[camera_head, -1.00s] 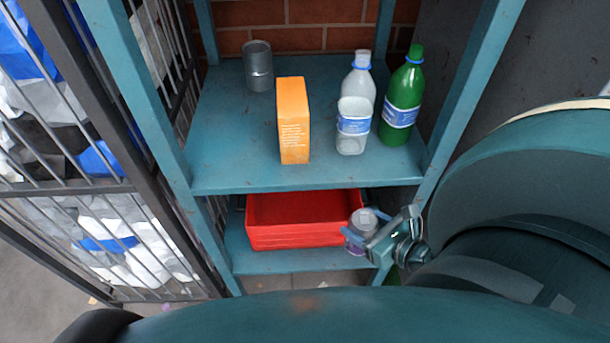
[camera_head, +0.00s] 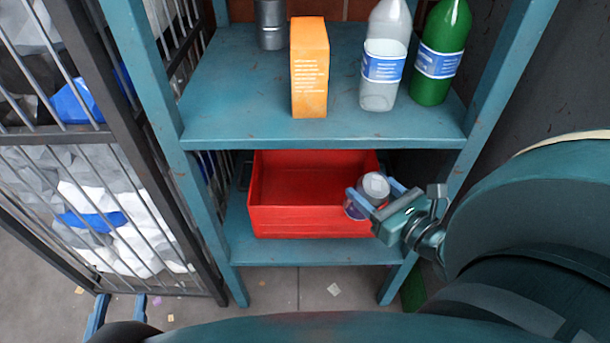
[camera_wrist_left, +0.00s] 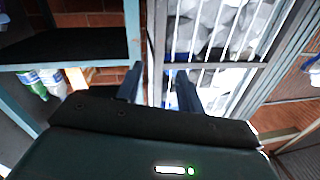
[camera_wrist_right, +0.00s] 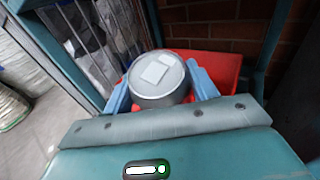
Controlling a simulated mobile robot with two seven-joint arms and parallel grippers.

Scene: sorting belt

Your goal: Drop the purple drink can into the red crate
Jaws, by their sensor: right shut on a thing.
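The purple drink can (camera_head: 375,184) shows its silvery top, with a pale square on it, and a little purple side. My right gripper (camera_head: 372,191) is shut on it. The can overlaps the right front part of the red crate (camera_head: 305,222) in the head view; its height above the rim is hard to tell. The can (camera_wrist_right: 158,75) also shows between the fingers in the right wrist view, with the red crate (camera_wrist_right: 222,66) behind it. My left gripper (camera_head: 118,310) is open and empty, low at the left; its fingers also show in the left wrist view (camera_wrist_left: 158,85).
The crate stands on the lower shelf (camera_head: 300,254), below the upper shelf (camera_head: 230,100). The upper shelf holds an orange box (camera_head: 310,75), a grey can (camera_head: 271,25), a clear bottle (camera_head: 383,65) and a green bottle (camera_head: 434,60). A barred cage (camera_head: 90,190) stands at the left.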

